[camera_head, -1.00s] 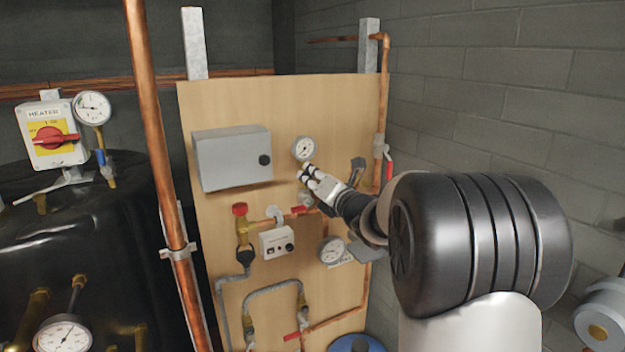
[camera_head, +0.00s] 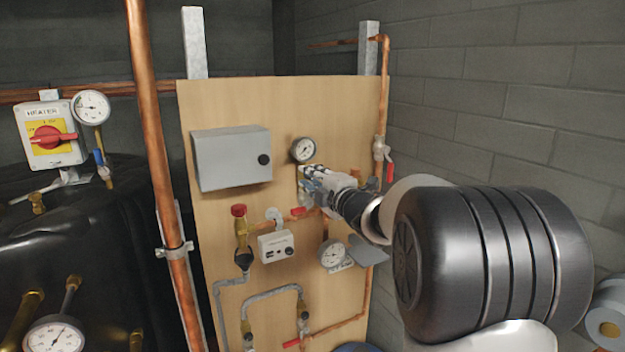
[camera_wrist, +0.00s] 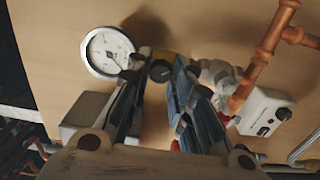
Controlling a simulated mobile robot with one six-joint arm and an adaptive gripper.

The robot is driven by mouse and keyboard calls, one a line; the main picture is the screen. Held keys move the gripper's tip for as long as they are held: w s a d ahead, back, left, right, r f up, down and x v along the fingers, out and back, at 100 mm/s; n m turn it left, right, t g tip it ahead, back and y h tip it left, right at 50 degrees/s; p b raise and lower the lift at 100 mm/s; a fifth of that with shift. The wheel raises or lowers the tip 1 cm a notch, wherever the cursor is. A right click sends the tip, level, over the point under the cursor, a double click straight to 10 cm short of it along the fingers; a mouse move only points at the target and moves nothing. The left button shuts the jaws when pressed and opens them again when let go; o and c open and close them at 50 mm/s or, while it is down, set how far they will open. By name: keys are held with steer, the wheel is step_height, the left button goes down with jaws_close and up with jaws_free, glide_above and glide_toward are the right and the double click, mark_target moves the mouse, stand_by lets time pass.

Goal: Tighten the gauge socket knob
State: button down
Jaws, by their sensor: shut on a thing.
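A round pressure gauge (camera_head: 302,150) with a white dial is mounted on the wooden board. Its dial also shows in the wrist view (camera_wrist: 107,52), beside one fingertip. My gripper (camera_head: 308,174) is at the board just below the gauge. In the wrist view my gripper (camera_wrist: 160,68) has its two fingertips either side of a small dark round knob (camera_wrist: 160,71) with a brass fitting behind it. The gripper is shut on this knob. In the head view my fingers hide the knob.
A grey box (camera_head: 230,158) is left of the gauge. Below are a red-capped brass valve (camera_head: 240,215), a white control box (camera_head: 276,246) and a second gauge (camera_head: 332,254). A red-handled valve (camera_head: 390,172) and copper pipe run along the board's right edge.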

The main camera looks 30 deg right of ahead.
steer(key=m+p, duration=0.4)
steer(key=m, duration=0.8)
steer(key=m+p, duration=0.5)
steer(key=m, duration=0.7)
steer(key=shift+d+r, duration=0.1)
steer(key=shift+r, duration=0.1)
steer(key=shift+m, duration=0.3)
steer(key=c, duration=1.4)
jaws_free()
steer(key=shift+f, duration=0.1)
